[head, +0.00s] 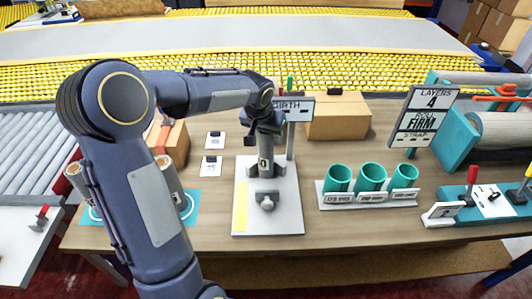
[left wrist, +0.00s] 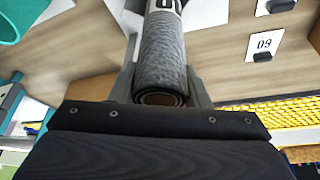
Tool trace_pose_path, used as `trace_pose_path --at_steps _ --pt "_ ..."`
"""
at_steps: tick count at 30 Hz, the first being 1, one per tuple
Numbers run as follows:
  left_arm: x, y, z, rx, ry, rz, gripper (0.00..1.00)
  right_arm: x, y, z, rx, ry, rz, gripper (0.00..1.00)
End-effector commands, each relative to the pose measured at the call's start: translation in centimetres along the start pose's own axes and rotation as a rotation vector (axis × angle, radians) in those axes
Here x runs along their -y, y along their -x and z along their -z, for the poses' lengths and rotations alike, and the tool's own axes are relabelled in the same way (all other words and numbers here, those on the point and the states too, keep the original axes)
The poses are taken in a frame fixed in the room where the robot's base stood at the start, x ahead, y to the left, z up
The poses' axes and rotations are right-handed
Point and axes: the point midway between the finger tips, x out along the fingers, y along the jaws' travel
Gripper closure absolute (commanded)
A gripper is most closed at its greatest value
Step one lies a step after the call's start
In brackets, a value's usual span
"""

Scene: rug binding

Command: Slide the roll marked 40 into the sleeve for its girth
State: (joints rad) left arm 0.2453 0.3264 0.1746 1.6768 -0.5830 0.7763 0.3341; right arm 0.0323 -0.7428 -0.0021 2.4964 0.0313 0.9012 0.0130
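My left gripper (head: 264,128) is shut on a grey carpet roll (head: 264,165) with a white label. The roll hangs upright above the pale base of the girth station (head: 270,215); I cannot tell if it touches anything there. In the left wrist view the fingers stand on both sides of the grey roll (left wrist: 162,60), its brown coiled end facing me. Its label shows a 0; the rest is hidden. Three teal sleeves, left (head: 337,179), middle (head: 371,177) and right (head: 404,175), stand in a white rack with small labels I cannot read surely. My right gripper is not in view.
Two other rolls, one at left (head: 79,180) and one nearer (head: 166,170), stand around a blue mat (head: 97,213). A GIRTH sign (head: 293,107) and a cardboard box (head: 338,117) are behind. A LAYERS 4 sign (head: 422,115) stands right. Table between station and rack is clear.

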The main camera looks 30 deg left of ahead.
Motion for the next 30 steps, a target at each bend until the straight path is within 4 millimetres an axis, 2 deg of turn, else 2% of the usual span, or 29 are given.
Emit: trace_pose_path --at_steps 1,5,17,22,30 --pt "0.0 0.0 0.0 0.0 0.0 0.0 0.74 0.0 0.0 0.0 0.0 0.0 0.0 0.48" --pt "0.0 0.0 0.0 0.0 0.0 0.0 0.92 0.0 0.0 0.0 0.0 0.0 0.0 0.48" --pt "0.0 0.8 -0.3 -0.003 0.0 0.0 0.92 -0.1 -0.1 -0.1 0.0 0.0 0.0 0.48" --pt "0.0 2.8 -1.4 -0.005 0.001 0.001 0.92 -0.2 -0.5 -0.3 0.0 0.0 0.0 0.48" --pt "0.1 7.5 -5.4 -0.006 0.001 0.001 0.92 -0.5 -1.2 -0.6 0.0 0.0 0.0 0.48"
